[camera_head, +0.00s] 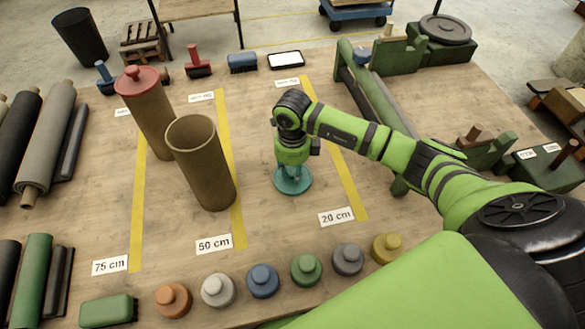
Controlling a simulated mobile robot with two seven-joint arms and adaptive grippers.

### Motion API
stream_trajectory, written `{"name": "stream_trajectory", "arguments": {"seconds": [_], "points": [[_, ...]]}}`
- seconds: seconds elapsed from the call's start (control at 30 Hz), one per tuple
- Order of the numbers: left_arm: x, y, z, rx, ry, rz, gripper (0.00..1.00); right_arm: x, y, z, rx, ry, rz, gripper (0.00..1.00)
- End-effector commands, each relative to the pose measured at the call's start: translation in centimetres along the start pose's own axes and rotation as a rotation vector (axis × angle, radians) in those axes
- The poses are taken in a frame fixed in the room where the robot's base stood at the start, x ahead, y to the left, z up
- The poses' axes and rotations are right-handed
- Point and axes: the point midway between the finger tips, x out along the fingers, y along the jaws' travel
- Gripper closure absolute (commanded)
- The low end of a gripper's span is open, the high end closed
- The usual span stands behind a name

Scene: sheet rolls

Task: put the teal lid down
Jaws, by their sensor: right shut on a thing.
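The teal lid (294,182) is a round disc low over the wooden table, between the 50 cm and 20 cm yellow strips. My right gripper (291,170) points down and is shut on the teal lid from above, with the fingers partly hidden by the wrist. I cannot tell whether the lid touches the table. An open brown tube (203,167) stands to the left of the lid. My left gripper is not in view.
A brown tube with a red lid (148,112) stands farther left. Several coloured knobbed lids (263,281) line the front edge. A green roller frame (370,110) is behind my right arm. Dark and green rolls (38,270) lie at the left. Bare table (275,230) surrounds the teal lid.

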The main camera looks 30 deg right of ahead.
Motion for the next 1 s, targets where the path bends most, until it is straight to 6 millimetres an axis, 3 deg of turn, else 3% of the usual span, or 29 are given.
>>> {"name": "stream_trajectory", "arguments": {"seconds": [0.13, 0.17, 0.2, 0.67, 1.0], "points": [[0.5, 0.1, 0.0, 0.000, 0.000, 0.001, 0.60, 0.4, 0.0, 0.0, 0.001, 0.000, 0.000, 0.99], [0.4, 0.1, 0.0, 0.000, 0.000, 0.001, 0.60, 0.3, 0.0, 0.0, 0.001, 0.000, 0.000, 0.63], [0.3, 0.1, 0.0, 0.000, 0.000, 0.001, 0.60, 0.2, 0.0, 0.0, 0.001, 0.000, 0.000, 0.47], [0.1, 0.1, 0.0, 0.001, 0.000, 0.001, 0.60, -0.5, -0.1, 0.1, 0.001, -0.002, -0.001, 0.47], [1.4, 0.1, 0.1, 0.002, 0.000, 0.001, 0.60, -7.3, -0.1, 0.1, 0.000, -0.005, -0.003, 0.47]]}}
